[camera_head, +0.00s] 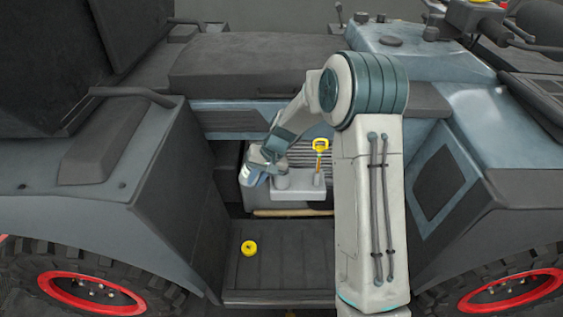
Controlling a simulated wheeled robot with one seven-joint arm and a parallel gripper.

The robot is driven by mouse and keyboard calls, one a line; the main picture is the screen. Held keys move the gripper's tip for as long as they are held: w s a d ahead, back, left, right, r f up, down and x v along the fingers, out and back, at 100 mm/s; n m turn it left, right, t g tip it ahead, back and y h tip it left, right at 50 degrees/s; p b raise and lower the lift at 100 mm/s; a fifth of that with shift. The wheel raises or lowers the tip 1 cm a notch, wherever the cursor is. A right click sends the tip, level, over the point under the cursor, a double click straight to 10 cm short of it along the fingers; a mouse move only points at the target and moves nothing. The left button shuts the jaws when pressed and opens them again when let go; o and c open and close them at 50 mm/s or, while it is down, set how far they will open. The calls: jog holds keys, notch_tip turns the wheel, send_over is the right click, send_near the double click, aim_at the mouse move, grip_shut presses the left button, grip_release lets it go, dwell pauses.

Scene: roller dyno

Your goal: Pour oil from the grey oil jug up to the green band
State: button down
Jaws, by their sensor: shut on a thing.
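My arm reaches into the open bay in the vehicle's side, and my gripper (257,170) is low at the bay's left. It is shut on what seems to be the grey oil jug, which is small and hard to tell from the hand. Just right of it is a light grey block (298,195) with two short round necks on top. My gripper is close to the left neck; I cannot tell if they touch. A dipstick with a yellow handle (320,145) stands upright at the right neck. I cannot see a green band or any oil.
A yellow cap (249,247) lies on the dark ribbed footboard (285,265) below the bay. Grey fenders (165,190) close in the bay on both sides. The black seat (240,65) lies above. Part of the bay's right side is hidden behind my arm.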

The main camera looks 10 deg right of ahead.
jog(key=shift+w+a+g+h+p, duration=0.15)
jog(key=shift+a+h+p, duration=0.45)
jog(key=shift+h+p, duration=0.75)
jog(key=shift+w+a+g+h+p, duration=0.15)
jog(key=shift+a+h+p, duration=0.6)
jog(key=shift+p, duration=1)
jog(key=shift+d+f+h, duration=0.1)
jog(key=shift+d+h, duration=0.05)
jog(key=shift+h, duration=0.25)
